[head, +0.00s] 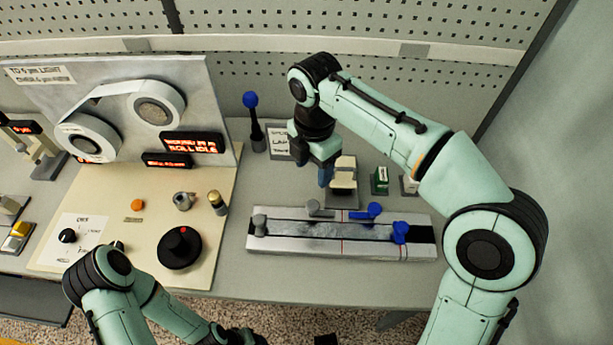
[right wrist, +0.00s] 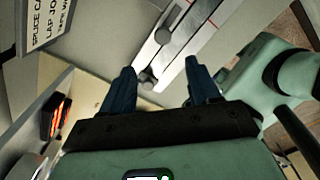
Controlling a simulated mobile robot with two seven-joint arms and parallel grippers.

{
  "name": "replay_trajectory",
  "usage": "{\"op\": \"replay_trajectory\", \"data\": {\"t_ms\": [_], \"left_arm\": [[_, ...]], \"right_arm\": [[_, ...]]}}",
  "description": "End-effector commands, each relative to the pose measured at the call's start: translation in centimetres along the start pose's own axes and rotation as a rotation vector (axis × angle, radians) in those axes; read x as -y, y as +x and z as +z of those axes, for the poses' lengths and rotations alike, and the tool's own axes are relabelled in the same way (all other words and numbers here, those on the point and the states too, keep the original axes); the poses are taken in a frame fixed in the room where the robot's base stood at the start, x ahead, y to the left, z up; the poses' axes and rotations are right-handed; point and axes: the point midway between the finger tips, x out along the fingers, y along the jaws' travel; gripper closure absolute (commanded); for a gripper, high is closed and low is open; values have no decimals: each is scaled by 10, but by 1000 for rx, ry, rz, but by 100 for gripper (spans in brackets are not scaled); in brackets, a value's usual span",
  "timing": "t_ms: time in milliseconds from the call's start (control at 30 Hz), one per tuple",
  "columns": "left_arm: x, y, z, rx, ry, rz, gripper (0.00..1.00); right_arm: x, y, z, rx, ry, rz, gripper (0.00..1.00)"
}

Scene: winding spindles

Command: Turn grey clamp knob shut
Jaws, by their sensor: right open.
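The splice block (head: 290,246) is a long pale bar near the table's front edge. A grey clamp knob (head: 259,224) stands at its left end, and a grey lever (head: 318,209) sits on its back edge. My right gripper (head: 326,174) points down behind the block, above the table. In the right wrist view its two blue fingers (right wrist: 158,78) are apart with nothing held. A grey knob (right wrist: 147,76) shows beyond and between them, clear of both. My left gripper (head: 240,337) is only partly in view at the bottom edge; its fingers cannot be made out.
A blue knob (head: 401,232) and a blue lever (head: 369,212) are on the block's right half. A blue-topped post (head: 252,105) and a sign card (head: 279,140) stand behind. The winder panel (head: 135,225) with a black dial (head: 180,247) fills the left.

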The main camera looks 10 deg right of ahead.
Motion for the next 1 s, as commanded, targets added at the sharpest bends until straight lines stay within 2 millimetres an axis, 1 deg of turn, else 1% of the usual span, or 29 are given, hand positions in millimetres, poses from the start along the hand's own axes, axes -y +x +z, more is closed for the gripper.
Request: {"op": "replay_trajectory", "data": {"t_ms": [167,500,633,800,1000], "left_arm": [[4,7,3,6,-3,-2,41],[12,25,8,14,-6,-5,41],[13,28,9,16,-6,-6,41],[14,31,9,17,-6,-6,41],[14,31,9,17,-6,-6,41]], "right_arm": [[1,19,0,-1,1,-4,39],[1,90,0,0,2,-5,39],[1,112,0,0,2,-4,39],[0,129,0,-1,2,-2,39],[0,134,0,0,2,-1,39]]}}
